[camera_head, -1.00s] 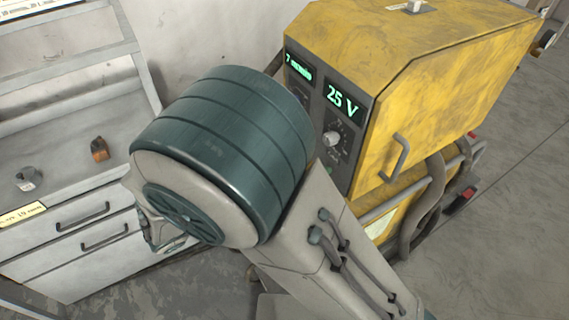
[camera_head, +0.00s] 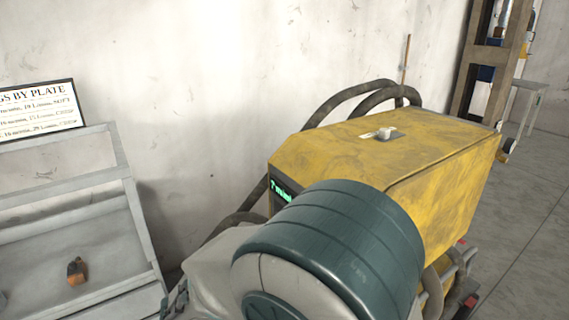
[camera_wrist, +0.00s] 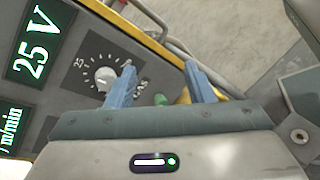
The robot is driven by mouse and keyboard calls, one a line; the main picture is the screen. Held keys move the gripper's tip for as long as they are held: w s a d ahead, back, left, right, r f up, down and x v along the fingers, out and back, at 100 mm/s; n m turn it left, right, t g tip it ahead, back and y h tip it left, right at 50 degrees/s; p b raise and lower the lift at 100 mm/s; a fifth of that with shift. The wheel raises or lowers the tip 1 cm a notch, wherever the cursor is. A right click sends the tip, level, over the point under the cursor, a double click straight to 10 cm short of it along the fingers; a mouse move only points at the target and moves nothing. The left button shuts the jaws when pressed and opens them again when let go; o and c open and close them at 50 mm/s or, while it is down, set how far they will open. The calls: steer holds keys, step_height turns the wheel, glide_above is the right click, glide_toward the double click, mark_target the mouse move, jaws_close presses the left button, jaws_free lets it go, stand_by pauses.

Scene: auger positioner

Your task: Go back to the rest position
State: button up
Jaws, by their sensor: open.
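Beyond the fingers is the dark control panel of the yellow machine, with a white knob (camera_wrist: 105,77) and a green display reading 25 V (camera_wrist: 32,42). The left finger overlaps the panel close to the knob; I cannot tell whether they touch. In the head view my arm hides most of the panel of the yellow machine (camera_head: 400,165), and my gripper is not visible there.
A grey cabinet with a sloped tray (camera_head: 100,235) stands at the left, holding a small orange-brown part (camera_head: 76,271). A sign (camera_head: 38,110) is above it. Dark hoses (camera_head: 350,98) run behind the machine. Open floor (camera_head: 530,230) lies to the right.

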steer(key=s+d+m+y, duration=0.2)
steer(key=d+m+y, duration=0.4)
steer(key=y, duration=0.1)
steer(key=s+d+r+m+g+y, duration=0.1)
steer(key=s+d+m+y, duration=0.1)
steer(key=d+m+y, duration=0.4)
steer(key=shift+s+r+m+g+y, duration=0.2)
steer(key=shift+s+m+g+y, duration=0.1)
steer(key=shift+m+y, duration=0.15)
steer(key=shift+c, duration=1.3)
steer(key=shift+d, duration=0.15)
